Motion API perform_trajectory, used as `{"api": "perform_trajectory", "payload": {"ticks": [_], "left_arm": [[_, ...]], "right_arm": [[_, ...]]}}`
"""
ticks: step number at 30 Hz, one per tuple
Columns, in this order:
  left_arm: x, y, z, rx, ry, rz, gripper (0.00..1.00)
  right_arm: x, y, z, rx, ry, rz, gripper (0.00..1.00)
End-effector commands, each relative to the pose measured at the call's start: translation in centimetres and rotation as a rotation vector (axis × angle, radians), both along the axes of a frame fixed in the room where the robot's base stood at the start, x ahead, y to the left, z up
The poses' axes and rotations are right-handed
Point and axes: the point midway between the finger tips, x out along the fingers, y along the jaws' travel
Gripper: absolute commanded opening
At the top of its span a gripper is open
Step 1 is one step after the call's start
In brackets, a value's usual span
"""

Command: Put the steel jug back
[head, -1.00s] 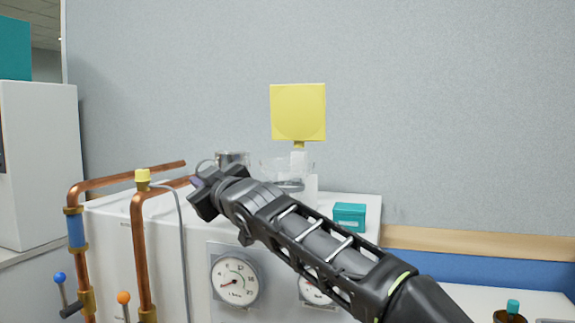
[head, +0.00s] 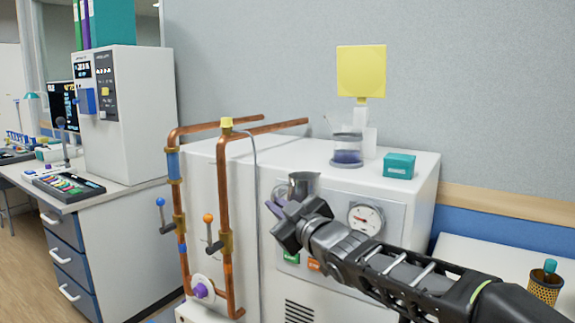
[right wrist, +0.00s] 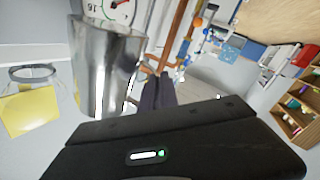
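In the right wrist view the jug (right wrist: 104,70) looms large beside the dark fingers (right wrist: 154,95), which hide the grip itself. My left gripper is not in view.
Copper pipes (head: 224,185) with levers stand left of the jug. A desk (head: 110,195) with equipment is at far left.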

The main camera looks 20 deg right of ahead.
Motion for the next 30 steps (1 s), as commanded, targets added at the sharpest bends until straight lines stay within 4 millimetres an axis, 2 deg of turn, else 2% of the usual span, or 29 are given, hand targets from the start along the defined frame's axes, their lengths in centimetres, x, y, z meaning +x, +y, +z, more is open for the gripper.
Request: {"api": "perform_trajectory", "payload": {"ticks": [1,6,9,15,18,21,30], "left_arm": [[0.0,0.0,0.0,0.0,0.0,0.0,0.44],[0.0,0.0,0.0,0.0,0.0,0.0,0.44],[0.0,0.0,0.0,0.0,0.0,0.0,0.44],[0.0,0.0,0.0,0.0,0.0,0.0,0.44],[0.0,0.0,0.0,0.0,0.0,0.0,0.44],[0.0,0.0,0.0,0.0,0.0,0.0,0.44],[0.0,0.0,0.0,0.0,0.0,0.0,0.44]], "right_arm": [[-0.2,0.3,-2.6,0.003,0.012,0.017,0.0],[-1.9,2.1,-11.1,0.018,0.014,0.086,0.0],[-3.2,3.1,-15.4,0.028,0.008,0.112,0.0],[-5.2,5.1,-21.5,0.033,0.0,0.15,0.0],[-5.7,5.9,-23.3,0.028,-0.002,0.165,0.0],[-5.9,6.1,-23.9,0.023,-0.004,0.17,0.0],[-6.0,6.0,-24.0,0.022,-0.007,0.17,0.0]]}}
